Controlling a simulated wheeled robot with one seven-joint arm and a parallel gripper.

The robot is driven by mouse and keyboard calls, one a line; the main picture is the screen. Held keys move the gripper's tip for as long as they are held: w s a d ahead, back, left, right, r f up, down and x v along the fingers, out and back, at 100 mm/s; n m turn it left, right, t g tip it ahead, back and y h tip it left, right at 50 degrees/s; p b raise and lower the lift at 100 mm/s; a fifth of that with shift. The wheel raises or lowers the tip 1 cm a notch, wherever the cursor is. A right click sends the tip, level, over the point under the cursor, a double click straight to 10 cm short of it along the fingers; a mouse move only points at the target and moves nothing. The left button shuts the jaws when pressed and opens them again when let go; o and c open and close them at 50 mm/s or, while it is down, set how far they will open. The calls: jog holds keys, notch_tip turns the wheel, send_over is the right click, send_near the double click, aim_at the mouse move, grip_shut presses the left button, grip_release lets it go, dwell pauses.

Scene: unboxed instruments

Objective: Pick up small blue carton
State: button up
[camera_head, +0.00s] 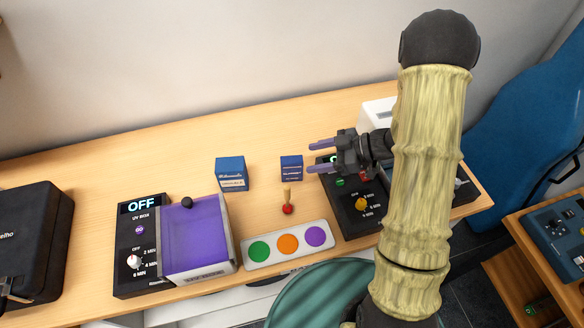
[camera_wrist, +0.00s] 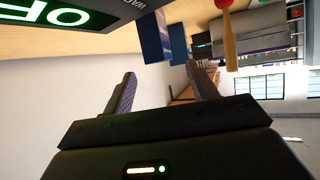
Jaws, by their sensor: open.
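The small blue carton (camera_head: 291,168) stands on the wooden table, left of my gripper in the head view. A larger blue carton (camera_head: 231,174) stands further left. My gripper (camera_head: 316,157) is open and empty, its two purple fingers pointing left, the tips close to the small carton's right side. The carton is not between the fingers as far as I can tell. In the wrist view, two blue boxes show at the top, the nearer one (camera_wrist: 153,38) partly in front of the other (camera_wrist: 178,44), beyond the open fingers (camera_wrist: 160,76).
A red-tipped wooden-handled tool (camera_head: 287,200) lies or stands in front of the small carton. A tray with coloured discs (camera_head: 262,262) is at the front. A purple-lidded UV box (camera_head: 200,240) is left; a black control box (camera_head: 358,217) is under my arm. Table behind the cartons is clear.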

aim_at(294, 160)
jog(key=p+x, duration=0.1)
jog(key=x, duration=0.4)
jog(key=shift+w+a+r, duration=0.1)
jog(key=shift+w+r, duration=0.05)
jog(key=shift+r, duration=0.05)
jog(key=c, duration=1.2)
